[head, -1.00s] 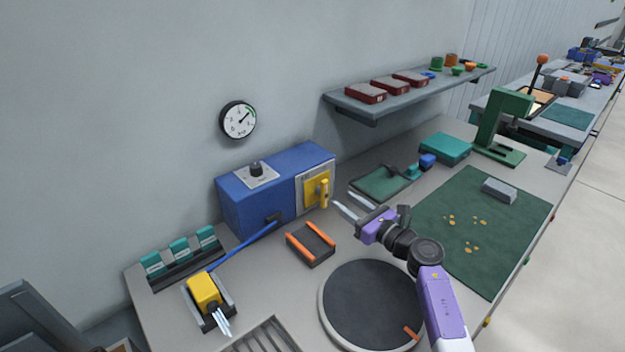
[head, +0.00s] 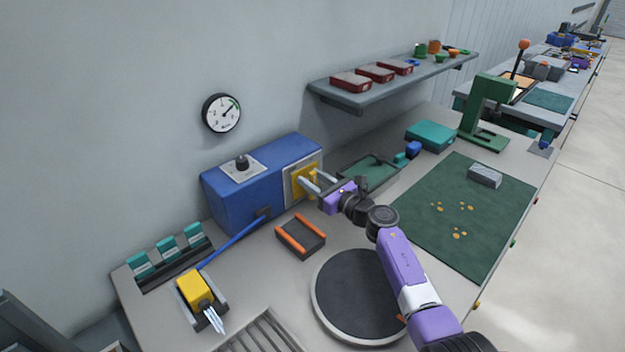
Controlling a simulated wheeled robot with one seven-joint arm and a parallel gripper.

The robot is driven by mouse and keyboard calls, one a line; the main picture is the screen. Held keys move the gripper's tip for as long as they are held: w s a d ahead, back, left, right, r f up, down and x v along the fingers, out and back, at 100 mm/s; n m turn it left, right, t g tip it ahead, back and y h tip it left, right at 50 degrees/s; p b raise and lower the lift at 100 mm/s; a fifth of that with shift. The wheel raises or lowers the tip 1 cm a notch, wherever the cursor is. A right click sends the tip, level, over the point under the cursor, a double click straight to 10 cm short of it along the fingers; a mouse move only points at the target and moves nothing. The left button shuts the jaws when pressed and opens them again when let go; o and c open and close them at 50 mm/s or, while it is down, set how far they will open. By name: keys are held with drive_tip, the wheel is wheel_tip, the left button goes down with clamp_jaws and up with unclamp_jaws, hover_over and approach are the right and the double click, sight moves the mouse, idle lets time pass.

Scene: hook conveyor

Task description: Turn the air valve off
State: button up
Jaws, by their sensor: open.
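The air valve is a yellow handle on a yellow plate (head: 298,188), set in a light panel on the right end of a blue box (head: 232,196). The handle stood upright in the earlier view; now my fingers partly hide it. My gripper (head: 312,181) is open, its two pale fingers pointing left at the valve, close to or around the handle. I cannot tell whether they touch it. A round gauge (head: 221,113) hangs on the wall above the box, and a black knob (head: 242,162) sits on top of the box.
A black tray with orange edges (head: 300,237) lies below the valve. A round dark turntable (head: 356,295) is under my arm. A shelf (head: 395,82) with red boxes juts from the wall behind. A blue hose runs to a yellow tool (head: 194,288).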

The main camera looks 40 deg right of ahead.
clamp_jaws()
drive_tip(key=shift+d+m, duration=0.1)
drive_tip(key=shift+m, duration=0.2)
drive_tip(key=m, duration=0.1)
drive_tip(key=m+p, duration=0.1)
drive_tip(key=m, duration=0.1)
drive_tip(key=shift+d+m, duration=0.3)
drive_tip(key=shift+d, duration=0.1)
drive_tip(key=m, duration=0.3)
drive_tip(key=d+f+m+p, duration=0.1)
drive_tip(key=m, duration=0.2)
drive_tip(key=m+p, duration=0.1)
drive_tip(key=m, duration=0.2)
drive_tip(key=shift+d+f, duration=0.2)
drive_tip(key=shift+f, duration=0.1)
drive_tip(key=shift+d+f+m+p, duration=0.1)
drive_tip(key=shift+f+m+p, duration=0.15)
drive_tip(key=shift+m, duration=0.9)
drive_tip(key=shift+f+m+p, duration=0.15)
drive_tip(key=shift+f+m, duration=0.15)
drive_tip(key=shift+m, duration=0.85)
